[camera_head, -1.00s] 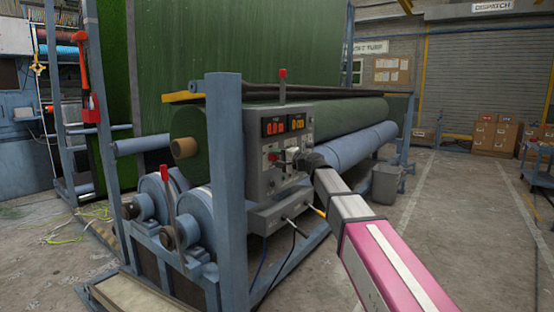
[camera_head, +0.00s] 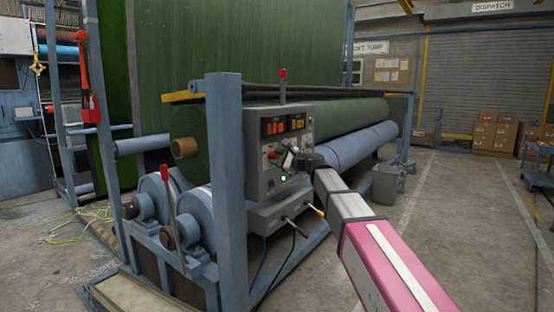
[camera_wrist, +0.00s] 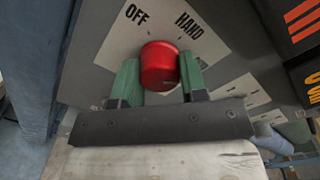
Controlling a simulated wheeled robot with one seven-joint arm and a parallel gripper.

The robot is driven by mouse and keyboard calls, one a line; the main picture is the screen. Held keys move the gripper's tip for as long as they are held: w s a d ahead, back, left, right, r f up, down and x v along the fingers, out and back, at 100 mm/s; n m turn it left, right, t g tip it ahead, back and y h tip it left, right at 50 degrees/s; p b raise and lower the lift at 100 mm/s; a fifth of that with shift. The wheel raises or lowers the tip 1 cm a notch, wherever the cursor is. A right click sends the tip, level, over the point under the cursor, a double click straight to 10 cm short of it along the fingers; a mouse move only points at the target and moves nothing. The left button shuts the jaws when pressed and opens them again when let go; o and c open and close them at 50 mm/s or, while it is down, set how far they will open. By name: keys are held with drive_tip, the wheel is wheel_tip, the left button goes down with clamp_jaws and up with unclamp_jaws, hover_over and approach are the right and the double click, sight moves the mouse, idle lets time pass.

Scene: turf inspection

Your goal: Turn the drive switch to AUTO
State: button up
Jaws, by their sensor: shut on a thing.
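The drive switch is a red round knob (camera_wrist: 159,66) on a pale label plate (camera_wrist: 112,50) in the wrist view. The words OFF and HAND show on the plate beyond the knob; I cannot see the word AUTO. My gripper (camera_wrist: 160,78) has its two green fingers on either side of the knob, shut on it. In the head view my gripper (camera_head: 289,160) is at the front of the grey control box (camera_head: 262,182).
Two orange-red displays (camera_head: 273,126) sit above on the box. A small light (camera_head: 284,178) glows green below my gripper. A blue post (camera_head: 228,190) stands close left of the box. A blue roller (camera_head: 345,152) runs behind.

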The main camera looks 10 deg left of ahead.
drive_tip(key=shift+m, duration=0.4)
drive_tip(key=o, duration=0.9)
drive_tip(key=v, duration=1)
drive_tip(key=shift+s+d+f, duration=0.1)
drive_tip(key=shift+s+d, duration=0.1)
drive_tip(key=shift+d, duration=0.15)
